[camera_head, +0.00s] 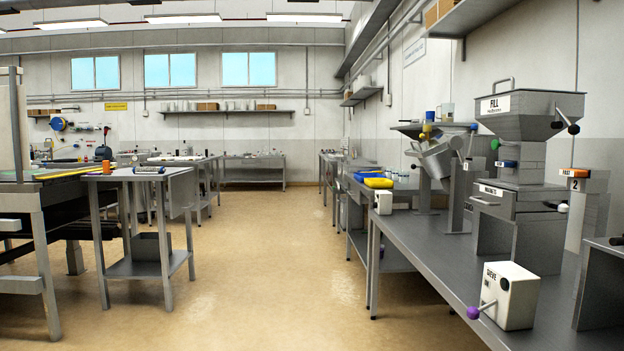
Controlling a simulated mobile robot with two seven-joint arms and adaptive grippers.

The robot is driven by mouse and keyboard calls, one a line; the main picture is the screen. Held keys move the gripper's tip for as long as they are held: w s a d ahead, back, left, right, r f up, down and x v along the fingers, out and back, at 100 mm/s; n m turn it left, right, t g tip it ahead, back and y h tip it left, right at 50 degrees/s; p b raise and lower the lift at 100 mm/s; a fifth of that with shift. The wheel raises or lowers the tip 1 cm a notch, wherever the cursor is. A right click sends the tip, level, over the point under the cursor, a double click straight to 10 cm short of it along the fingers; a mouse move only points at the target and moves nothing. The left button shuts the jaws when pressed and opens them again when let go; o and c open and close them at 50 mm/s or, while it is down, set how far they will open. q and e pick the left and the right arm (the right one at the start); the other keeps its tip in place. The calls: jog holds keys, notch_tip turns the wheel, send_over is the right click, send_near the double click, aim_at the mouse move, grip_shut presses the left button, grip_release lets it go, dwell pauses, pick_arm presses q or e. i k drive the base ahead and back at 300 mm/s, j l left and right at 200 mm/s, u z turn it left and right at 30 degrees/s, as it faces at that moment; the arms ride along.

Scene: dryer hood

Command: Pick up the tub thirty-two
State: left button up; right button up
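No tub marked thirty-two can be made out in the head view. A yellow tub-like item (378,183) sits on the right-hand bench, with a blue item (368,174) just behind it. Both are too small to read any number. Several small items on the far benches and shelves are also too small to tell apart. Neither of my grippers is in view.
A metal bench (420,262) runs along the right, carrying a white SIEVE box (512,297) with a purple-knobbed lever and a FILL hopper machine (528,115). A small metal table (118,174) stands left. The tan floor (265,265) between is clear.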

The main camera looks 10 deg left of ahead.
aim_at(394, 170)
jog(key=i+u, duration=0.95)
jog(key=i+l, duration=0.2)
jog(key=i, duration=0.3)
jog(key=i+l, duration=0.15)
jog(key=i, duration=0.3)
jog(key=i+l, duration=0.2)
jog(key=i, duration=3.75)
jog(key=i+j+z, duration=0.1)
jog(key=i+z, duration=0.35)
jog(key=i+j+z, duration=0.25)
jog(key=i+z, duration=0.15)
jog(key=i, duration=0.2)
